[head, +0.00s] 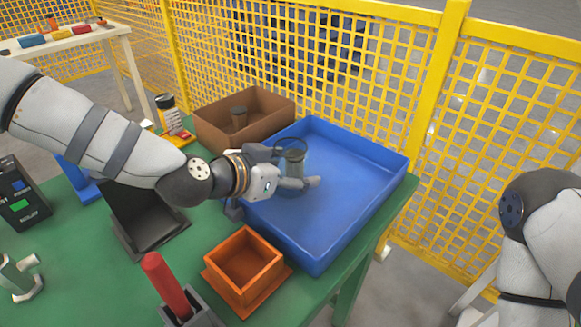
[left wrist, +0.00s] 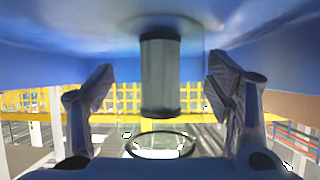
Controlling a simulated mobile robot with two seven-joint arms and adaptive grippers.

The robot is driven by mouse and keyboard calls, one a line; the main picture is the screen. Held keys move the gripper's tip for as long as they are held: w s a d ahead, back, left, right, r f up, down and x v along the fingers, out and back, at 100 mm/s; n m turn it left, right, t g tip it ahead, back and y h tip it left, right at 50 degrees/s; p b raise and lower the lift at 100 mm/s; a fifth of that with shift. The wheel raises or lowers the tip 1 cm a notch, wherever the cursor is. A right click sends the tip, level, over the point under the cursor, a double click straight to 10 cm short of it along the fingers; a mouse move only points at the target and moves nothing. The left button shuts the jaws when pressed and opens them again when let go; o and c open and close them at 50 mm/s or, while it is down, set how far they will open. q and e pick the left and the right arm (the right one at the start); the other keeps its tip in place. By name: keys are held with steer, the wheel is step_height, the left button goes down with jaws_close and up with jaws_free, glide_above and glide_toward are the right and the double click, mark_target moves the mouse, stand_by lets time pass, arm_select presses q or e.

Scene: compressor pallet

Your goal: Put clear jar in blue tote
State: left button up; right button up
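The clear jar (head: 291,160) is a see-through vessel with a round rim and a grey, dark-ended cylinder visible within it. It stands upright inside the blue tote (head: 335,225), near its back left part. My left gripper (head: 293,173) reaches over the tote's left wall, with its fingers on either side of the jar. In the left wrist view, which looks upside down, the jar (left wrist: 160,80) sits between the spread fingers, with a gap seeming to show on each side. The near finger hides part of the jar's base. My right gripper is out of view.
A brown box (head: 213,133) with a small cup stands behind the arm. An orange bin (head: 246,265), a black bin (head: 147,222) and a red-handled item (head: 166,285) are on the green table. Yellow mesh fencing (head: 400,70) rises behind. The tote's right side is clear.

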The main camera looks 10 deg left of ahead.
arm_select(q)
steer(key=shift+r, duration=0.45)
steer(key=p+v, duration=0.2)
steer(key=v, duration=0.9)
steer(key=shift+s+a+p, duration=0.25)
steer(key=shift+s+p, duration=0.15)
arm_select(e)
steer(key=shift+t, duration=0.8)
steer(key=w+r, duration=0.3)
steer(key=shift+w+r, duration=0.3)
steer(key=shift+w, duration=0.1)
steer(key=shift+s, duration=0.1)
